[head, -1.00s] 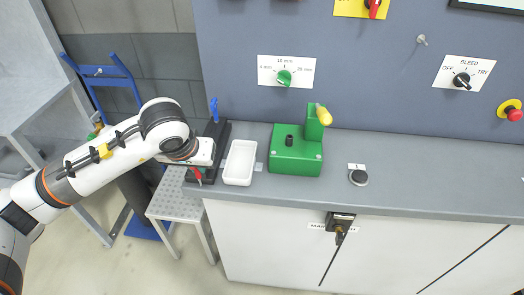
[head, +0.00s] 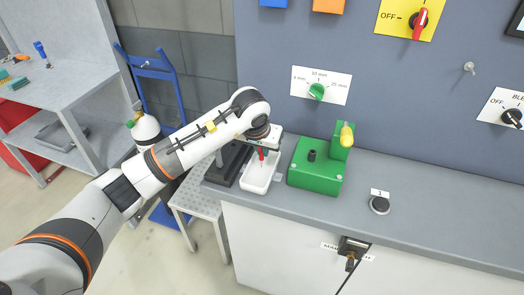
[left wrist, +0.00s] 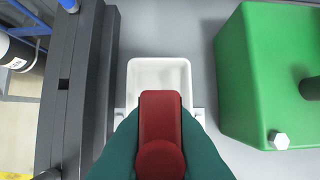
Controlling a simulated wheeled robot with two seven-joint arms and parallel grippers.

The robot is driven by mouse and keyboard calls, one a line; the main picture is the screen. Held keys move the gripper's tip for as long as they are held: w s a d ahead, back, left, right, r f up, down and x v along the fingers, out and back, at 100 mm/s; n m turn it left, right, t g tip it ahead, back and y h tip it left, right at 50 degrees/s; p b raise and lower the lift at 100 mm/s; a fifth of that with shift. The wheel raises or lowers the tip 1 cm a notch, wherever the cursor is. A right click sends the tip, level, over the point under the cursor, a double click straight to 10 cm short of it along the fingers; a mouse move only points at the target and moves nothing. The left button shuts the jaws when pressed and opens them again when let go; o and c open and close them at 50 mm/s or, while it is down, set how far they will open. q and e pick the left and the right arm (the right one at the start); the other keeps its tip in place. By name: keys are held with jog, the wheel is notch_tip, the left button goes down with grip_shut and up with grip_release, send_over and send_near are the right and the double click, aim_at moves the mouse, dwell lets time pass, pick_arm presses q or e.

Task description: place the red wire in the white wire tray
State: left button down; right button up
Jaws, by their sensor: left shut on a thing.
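The red wire (left wrist: 160,128) is a red piece held between the teal fingers of my left gripper (left wrist: 160,148) in the left wrist view. The white wire tray (left wrist: 160,74) lies beneath and just beyond it, and its near part is hidden by the wire and fingers. In the head view the tray (head: 258,184) stands on the grey bench, and the red wire (head: 262,155) hangs above it under my left gripper (head: 263,148). The wire looks above the tray; whether it touches the tray cannot be told. My right gripper is not in view.
A green fixture (head: 316,176) with a yellow-tipped handle stands close to the right of the tray. A dark block (head: 226,166) stands close on the left. A round black knob (head: 379,205) sits further right. The bench right of it is clear.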

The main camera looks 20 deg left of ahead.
pick_arm(q)
jog(key=shift+a+f, duration=0.1)
jog(key=shift+f, duration=0.75)
jog(key=shift+f, duration=0.1)
jog(key=shift+f, duration=0.15)
jog(key=c, duration=1.5)
grip_release()
